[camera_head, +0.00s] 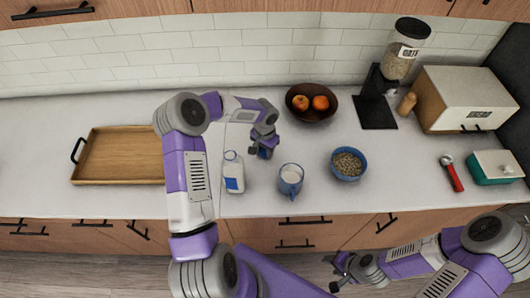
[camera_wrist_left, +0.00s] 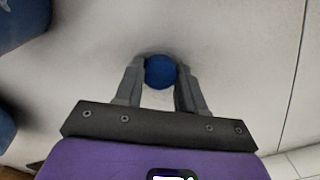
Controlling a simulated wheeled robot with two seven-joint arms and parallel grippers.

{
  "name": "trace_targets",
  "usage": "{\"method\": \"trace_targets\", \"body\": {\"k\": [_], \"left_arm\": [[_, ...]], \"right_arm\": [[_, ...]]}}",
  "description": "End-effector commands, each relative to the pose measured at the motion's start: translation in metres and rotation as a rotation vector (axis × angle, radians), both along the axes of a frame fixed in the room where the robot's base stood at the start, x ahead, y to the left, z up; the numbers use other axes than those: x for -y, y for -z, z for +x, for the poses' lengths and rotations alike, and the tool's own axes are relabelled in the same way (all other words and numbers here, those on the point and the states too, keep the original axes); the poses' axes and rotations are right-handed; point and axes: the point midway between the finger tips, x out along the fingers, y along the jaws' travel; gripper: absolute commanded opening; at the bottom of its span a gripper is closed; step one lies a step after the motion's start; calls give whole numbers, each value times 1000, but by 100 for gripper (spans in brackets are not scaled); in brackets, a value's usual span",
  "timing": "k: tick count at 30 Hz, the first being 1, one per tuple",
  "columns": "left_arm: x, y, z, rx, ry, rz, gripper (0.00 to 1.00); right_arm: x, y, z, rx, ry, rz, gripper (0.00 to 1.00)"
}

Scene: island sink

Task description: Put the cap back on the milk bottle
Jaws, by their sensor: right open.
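The milk bottle (camera_head: 234,173) stands upright on the counter, white with a blue label; its top looks uncapped. My left gripper (camera_head: 259,152) is low over the counter, to the right of and behind the bottle. In the left wrist view, the round blue cap (camera_wrist_left: 160,72) fills the gap between my left fingertips (camera_wrist_left: 161,80), with a finger against each side. The cap is not made out in the head view. My right gripper (camera_head: 341,271) is open and empty, in front of the counter's front edge.
A blue mug of milk (camera_head: 291,180) and a blue bowl (camera_head: 348,164) stand right of the bottle. A fruit bowl (camera_head: 312,103) is behind. A wooden tray (camera_head: 121,157) lies left. A dispenser (camera_head: 402,62), bread box (camera_head: 466,98), red-handled tool (camera_head: 453,175) and green box (camera_head: 494,168) are right.

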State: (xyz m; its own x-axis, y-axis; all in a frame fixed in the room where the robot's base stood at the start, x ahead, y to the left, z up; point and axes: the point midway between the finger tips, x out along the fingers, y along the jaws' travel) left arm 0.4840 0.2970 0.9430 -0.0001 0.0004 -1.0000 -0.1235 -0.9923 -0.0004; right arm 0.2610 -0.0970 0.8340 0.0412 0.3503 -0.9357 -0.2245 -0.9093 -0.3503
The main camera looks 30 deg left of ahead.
Motion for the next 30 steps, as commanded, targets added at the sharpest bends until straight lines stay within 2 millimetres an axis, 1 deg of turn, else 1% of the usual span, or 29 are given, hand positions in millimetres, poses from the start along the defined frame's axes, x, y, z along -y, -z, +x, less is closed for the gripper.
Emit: {"method": "trace_targets", "body": {"k": [1,4,14,17,20,22,23,26,30], "left_arm": [[0,0,0,0,0,0,26],[0,0,0,0,0,0,11],[0,-3,0,1,0,0,10],[0,-10,1,2,0,2,10],[0,-23,1,4,1,1,10],[0,-36,1,5,-1,2,10],[1,-39,-1,3,2,2,10],[12,-35,-20,-1,5,2,10],[30,-35,-49,-1,6,2,10]], "right_arm": [[0,0,0,0,0,0,48],[0,0,0,0,0,0,48],[0,0,0,0,0,0,48],[0,1,0,0,0,0,48],[0,1,0,0,0,0,48],[0,2,0,0,0,0,48],[0,3,0,0,0,0,48],[0,7,0,0,0,0,48],[0,13,0,0,0,0,48]]}}
